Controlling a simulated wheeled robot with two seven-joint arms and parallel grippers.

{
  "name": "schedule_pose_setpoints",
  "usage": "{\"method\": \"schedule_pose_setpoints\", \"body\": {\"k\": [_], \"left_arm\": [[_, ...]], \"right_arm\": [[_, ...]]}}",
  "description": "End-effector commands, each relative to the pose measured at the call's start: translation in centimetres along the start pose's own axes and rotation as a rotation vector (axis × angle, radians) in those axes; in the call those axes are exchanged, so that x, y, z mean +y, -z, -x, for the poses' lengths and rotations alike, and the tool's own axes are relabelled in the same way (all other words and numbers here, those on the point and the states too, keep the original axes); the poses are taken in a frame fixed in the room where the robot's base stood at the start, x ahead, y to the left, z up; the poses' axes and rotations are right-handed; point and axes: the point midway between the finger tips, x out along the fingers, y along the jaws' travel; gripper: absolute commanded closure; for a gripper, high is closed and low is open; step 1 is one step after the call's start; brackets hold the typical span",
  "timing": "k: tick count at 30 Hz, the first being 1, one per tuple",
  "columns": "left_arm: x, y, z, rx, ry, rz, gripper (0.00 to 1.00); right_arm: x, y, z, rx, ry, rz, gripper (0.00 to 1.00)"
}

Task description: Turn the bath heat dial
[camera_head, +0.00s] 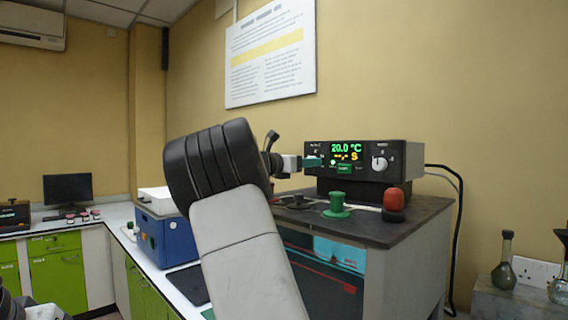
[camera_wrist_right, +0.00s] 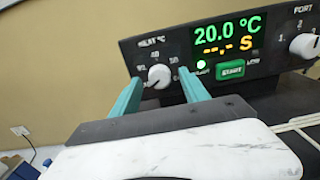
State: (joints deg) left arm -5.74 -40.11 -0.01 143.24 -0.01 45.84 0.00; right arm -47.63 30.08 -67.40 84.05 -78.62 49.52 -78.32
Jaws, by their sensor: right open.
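The bath unit is a black box with a front panel (camera_head: 362,152) on the dark bench, its display reading 20.0 °C in green. The white heat dial (camera_wrist_right: 159,76) is on the left of the panel in the right wrist view. My right gripper (camera_wrist_right: 160,75) is open, with one teal finger on each side of the dial in the picture; I see no contact and cannot tell the depth gap. In the head view, my right gripper (camera_head: 312,162) is at the panel's left end and hides the dial.
A second white dial marked PORT (camera_head: 380,163) is at the panel's right, with a green START button (camera_wrist_right: 231,71) between. A green stand (camera_head: 337,205) and a red-topped object (camera_head: 393,200) stand on the bench (camera_head: 400,232) in front. Glass flasks (camera_head: 504,262) stand at lower right.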

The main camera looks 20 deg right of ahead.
Motion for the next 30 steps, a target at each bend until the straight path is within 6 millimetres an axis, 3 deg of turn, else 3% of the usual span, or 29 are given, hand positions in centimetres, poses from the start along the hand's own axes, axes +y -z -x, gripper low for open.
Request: {"method": "schedule_pose_setpoints", "body": {"k": [10, 18, 19, 30], "left_arm": [[0.00, 0.00, 0.00, 0.000, 0.000, 0.000, 0.64], [0.00, 0.00, 0.00, 0.000, 0.000, 0.000, 0.64], [0.00, 0.00, 0.00, 0.000, 0.000, 0.000, 0.64], [0.00, 0.00, 0.00, 0.000, 0.000, 0.000, 0.64]], "right_arm": [[0.05, 0.00, -0.61, 0.000, -0.001, 0.000, 0.47], [0.03, 0.00, -0.60, 0.000, -0.001, 0.000, 0.98], [0.03, 0.00, -0.60, 0.000, -0.001, 0.000, 1.00], [0.03, -0.01, -0.59, 0.000, -0.001, -0.054, 1.00]]}}
